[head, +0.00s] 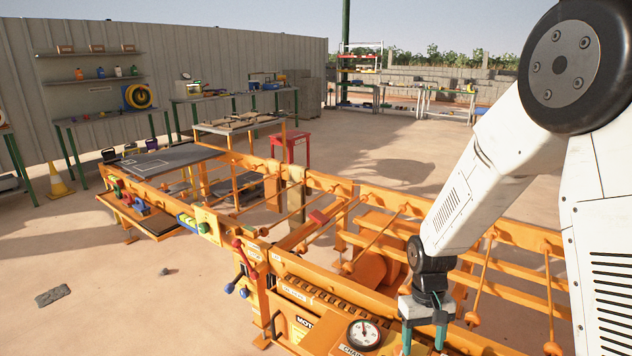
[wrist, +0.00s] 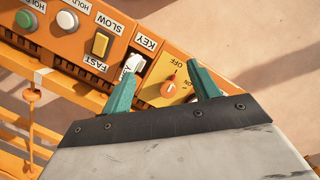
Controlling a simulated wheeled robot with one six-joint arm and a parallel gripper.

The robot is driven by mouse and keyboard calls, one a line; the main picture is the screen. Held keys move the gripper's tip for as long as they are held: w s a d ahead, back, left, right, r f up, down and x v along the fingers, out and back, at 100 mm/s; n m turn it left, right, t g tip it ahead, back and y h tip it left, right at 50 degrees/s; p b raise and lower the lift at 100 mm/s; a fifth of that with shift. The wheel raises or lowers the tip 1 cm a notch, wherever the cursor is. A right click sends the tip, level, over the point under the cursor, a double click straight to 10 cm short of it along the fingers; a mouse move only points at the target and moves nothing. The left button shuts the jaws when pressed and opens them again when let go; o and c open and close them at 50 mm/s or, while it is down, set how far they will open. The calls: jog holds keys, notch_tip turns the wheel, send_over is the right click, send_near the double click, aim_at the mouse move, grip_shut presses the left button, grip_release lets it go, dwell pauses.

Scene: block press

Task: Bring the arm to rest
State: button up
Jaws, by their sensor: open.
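My arm reaches down from the right in the head view, with my gripper (head: 424,338) low over the orange block press (head: 335,255). In the wrist view my gripper (wrist: 163,88) has two green fingers spread wide apart with nothing held between them. Between and beyond the fingertips is a yellow plate marked OFF with an orange-red rotary knob (wrist: 173,88). A white key switch (wrist: 133,64) sits just left of it, close to the left finger. I cannot tell whether the fingers touch the panel.
The panel also carries a yellow FAST/SLOW switch (wrist: 101,44), a white button (wrist: 68,20) and a green button (wrist: 26,18). A round gauge (head: 363,334) stands left of my gripper. Red and blue levers (head: 243,265) are further left. Open sandy ground lies beyond the press.

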jog(key=s+d+r+t, duration=0.1)
jog(key=s+r+t, duration=0.1)
jog(key=s+r, duration=0.9)
jog(key=s+d+r+m+t, duration=0.1)
jog(key=s+r, duration=1)
jog(key=r, duration=0.4)
jog(key=shift+s+r+t, duration=0.2)
jog(key=shift+r+t, duration=0.1)
jog(key=shift+t, duration=0.1)
